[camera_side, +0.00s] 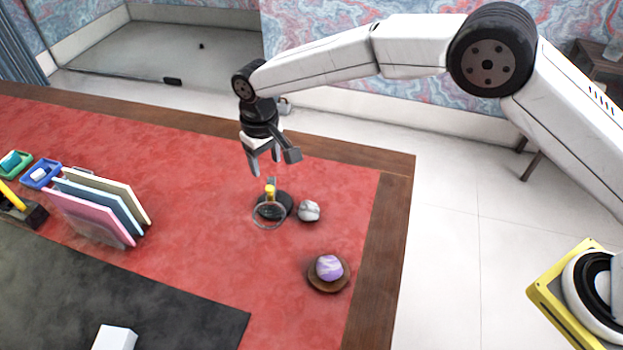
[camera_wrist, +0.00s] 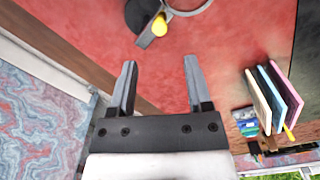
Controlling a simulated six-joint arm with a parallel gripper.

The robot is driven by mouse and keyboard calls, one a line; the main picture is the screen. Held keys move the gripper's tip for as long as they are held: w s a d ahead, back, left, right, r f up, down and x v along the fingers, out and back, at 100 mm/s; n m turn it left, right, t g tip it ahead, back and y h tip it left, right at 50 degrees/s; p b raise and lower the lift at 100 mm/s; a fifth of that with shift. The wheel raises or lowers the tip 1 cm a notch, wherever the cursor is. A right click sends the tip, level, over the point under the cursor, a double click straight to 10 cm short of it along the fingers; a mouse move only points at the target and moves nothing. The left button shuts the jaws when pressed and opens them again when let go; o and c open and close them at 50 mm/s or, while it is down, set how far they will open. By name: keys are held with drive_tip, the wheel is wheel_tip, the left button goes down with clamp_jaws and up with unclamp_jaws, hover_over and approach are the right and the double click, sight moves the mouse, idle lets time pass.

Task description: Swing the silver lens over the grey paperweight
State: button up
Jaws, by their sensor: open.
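The silver lens (camera_side: 268,228) is a thin ring in front of a round black base (camera_side: 284,201) with a yellow knob (camera_side: 269,190) on top. The grey paperweight (camera_side: 308,211) is a rounded stone just right of the base, and the ring is not over it. My gripper (camera_side: 265,166) is open and empty, above the knob and apart from it. In the wrist view, the yellow knob (camera_wrist: 159,26) and part of the silver ring (camera_wrist: 187,14) lie beyond my open fingertips (camera_wrist: 160,63). The paperweight is not visible there.
A purple-white ball (camera_side: 329,267) sits on a brown dish (camera_side: 328,287) near the right edge. Upright coloured panels (camera_side: 95,205) stand left, with small trays (camera_side: 40,174) beyond. A white block (camera_side: 114,338) lies on the dark mat (camera_side: 170,310). The red surface between is clear.

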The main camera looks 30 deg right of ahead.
sight(269, 188)
drive_tip(key=shift+f, duration=3.9)
clamp_jaws()
